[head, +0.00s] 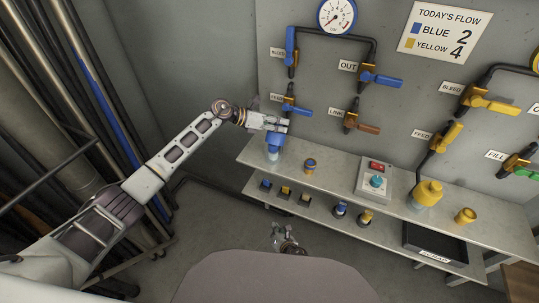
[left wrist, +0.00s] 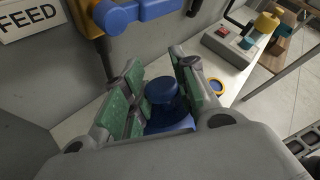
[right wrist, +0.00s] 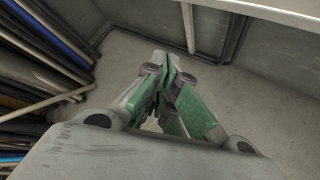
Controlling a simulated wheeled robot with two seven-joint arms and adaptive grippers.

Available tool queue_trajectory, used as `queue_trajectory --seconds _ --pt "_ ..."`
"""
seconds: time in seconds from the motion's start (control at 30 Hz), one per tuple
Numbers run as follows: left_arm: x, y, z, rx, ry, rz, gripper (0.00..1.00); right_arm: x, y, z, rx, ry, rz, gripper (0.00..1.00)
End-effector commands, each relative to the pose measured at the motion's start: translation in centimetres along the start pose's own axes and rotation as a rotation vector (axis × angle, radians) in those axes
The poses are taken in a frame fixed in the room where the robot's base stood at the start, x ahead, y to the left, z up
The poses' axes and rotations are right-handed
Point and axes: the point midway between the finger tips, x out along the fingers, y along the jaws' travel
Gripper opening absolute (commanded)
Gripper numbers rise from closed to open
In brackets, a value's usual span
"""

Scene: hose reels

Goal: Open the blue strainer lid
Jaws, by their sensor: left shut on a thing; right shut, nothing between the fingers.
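The blue strainer lid (head: 275,141) sits on top of a clear strainer bowl (head: 272,154) at the left end of the bench. In the left wrist view the blue lid (left wrist: 162,95) lies between the green finger pads. My left gripper (head: 275,126) is shut on the lid from above and hides part of it. I cannot tell whether the lid is loose on the bowl. My right gripper (head: 279,232) is shut and empty, low in front of the bench; its fingertips (right wrist: 167,68) meet in the right wrist view.
A lower shelf holds several small parts. Blue valve handles (head: 297,109) are on the panel just above my left gripper. Pipes stand at the left.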

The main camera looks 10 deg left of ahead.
Motion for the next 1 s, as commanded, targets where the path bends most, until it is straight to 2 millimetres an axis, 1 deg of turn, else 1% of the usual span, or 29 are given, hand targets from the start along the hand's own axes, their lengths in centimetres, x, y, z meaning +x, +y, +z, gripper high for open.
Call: queue_trajectory --seconds 0.03,0.3,0.5,0.7,0.77,0.83,1.0 --pt "-0.1 0.1 0.1 0.001 -0.003 0.002 0.0 0.1 1.4 0.4 -0.087 -0.007 0.029 0.0" --pt "-0.1 0.1 0.1 0.001 -0.003 0.002 0.0 -0.1 7.9 0.8 -0.558 -0.058 0.167 0.0" --pt "-0.1 0.1 0.1 0.001 -0.003 0.002 0.0 -0.8 12.0 0.3 -0.904 -0.119 0.262 0.0" --pt "-0.1 0.1 0.1 0.001 -0.003 0.002 0.0 -1.6 15.5 -0.1 -1.2 -0.204 0.328 0.0" --pt "-0.1 0.1 0.1 0.001 -0.003 0.002 0.0 -1.8 16.6 0.2 -1.273 -0.24 0.333 0.0" --pt "-0.1 0.1 0.1 0.001 -0.003 0.002 0.0 -1.9 18.1 1.0 -1.338 -0.291 0.323 0.0" --pt "-0.1 0.1 0.1 0.001 -0.002 0.002 0.0 -1.6 20.0 3.7 -1.344 -0.371 0.246 0.0"
